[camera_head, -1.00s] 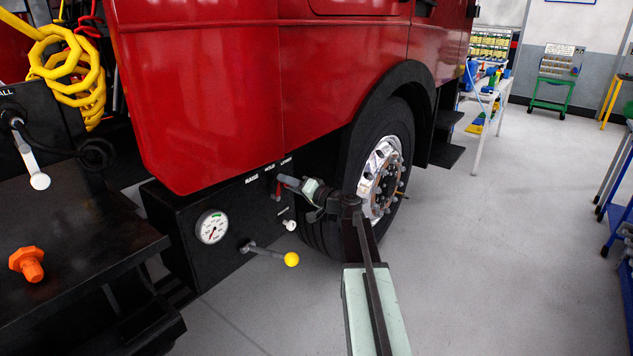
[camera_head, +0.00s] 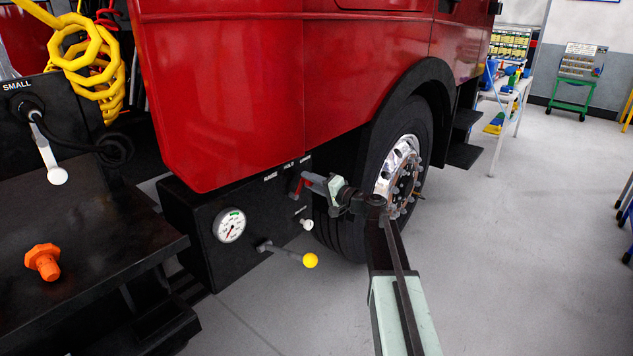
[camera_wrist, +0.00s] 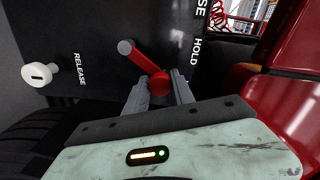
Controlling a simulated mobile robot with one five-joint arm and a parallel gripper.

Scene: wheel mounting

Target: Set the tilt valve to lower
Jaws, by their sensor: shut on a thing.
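The tilt valve's red handle (camera_head: 298,186) is on the black panel below the red cab, under the RAISE, HOLD and LOWER labels. In the head view it leans up and to the right, towards the LOWER side. My gripper (camera_head: 314,182) reaches it from the right and is shut on it. In the wrist view the handle's round red end (camera_wrist: 160,84) sits between the two grey fingers of my gripper (camera_wrist: 160,92). HOLD is readable beside it there; LOWER is not in sight in that view.
A white release knob (camera_head: 307,224), a gauge (camera_head: 230,226) and a lever with a yellow ball (camera_head: 310,260) are near the valve. The wheel (camera_head: 400,170) stands just right, behind my arm. An orange part (camera_head: 43,262) lies at left. Open floor extends right.

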